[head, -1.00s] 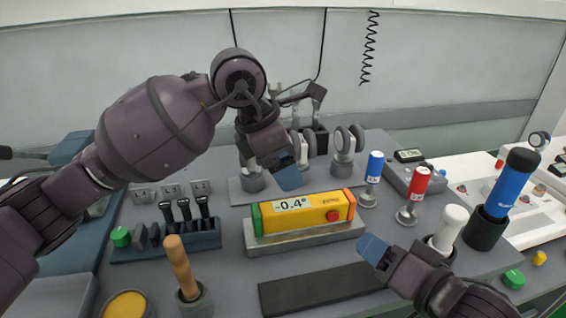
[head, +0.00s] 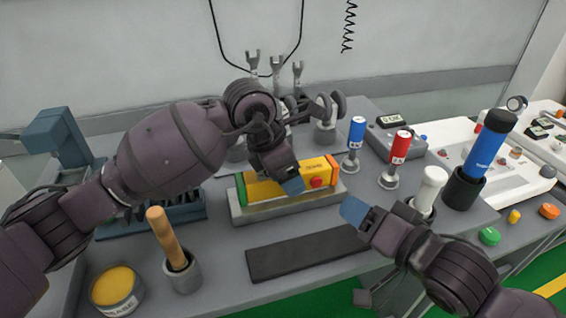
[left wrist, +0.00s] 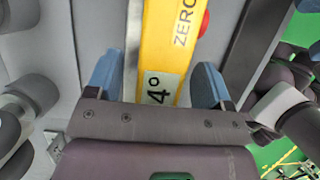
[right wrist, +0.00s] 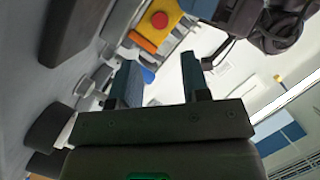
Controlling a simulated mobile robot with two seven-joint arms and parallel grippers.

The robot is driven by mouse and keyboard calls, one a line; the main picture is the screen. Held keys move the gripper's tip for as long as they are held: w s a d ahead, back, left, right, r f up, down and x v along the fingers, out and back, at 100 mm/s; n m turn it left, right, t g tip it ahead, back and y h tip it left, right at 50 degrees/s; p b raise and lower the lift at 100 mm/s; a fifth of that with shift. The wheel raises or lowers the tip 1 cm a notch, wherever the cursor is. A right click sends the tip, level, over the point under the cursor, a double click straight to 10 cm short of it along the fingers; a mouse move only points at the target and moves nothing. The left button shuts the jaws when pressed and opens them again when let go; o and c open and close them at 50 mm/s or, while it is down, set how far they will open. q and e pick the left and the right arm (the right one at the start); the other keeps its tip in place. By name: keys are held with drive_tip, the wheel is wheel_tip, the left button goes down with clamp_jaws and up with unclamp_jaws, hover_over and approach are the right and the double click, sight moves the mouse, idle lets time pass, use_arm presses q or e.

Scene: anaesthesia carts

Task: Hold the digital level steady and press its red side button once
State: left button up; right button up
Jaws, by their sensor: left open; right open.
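The digital level (head: 262,188) is a yellow bar with a green left end and an orange right end, lying in a grey tray (head: 290,205) in the head view. Its red button (head: 317,182) is on the front near the right end; it also shows in the right wrist view (right wrist: 159,20). My left gripper (left wrist: 165,80) is open, its blue fingertips on either side of the level (left wrist: 168,45), with gaps visible; in the head view it hides part of the level. My right gripper (right wrist: 155,80) is open and empty, in front and right of the level, apart from the button.
Blue (head: 356,132) and red (head: 399,146) cylinders stand on small bases right of the level. A dark mat (head: 305,254) lies in front. A wooden-handled tool (head: 168,238) and a yellow-topped tin (head: 113,286) stand front left. A tall blue tube (head: 487,150) stands at right.

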use_arm(q)
drive_tip(key=c, duration=1.2)
drive_tip(key=shift+o, duration=0.2)
use_arm(e)
clamp_jaws()
idle(0.8)
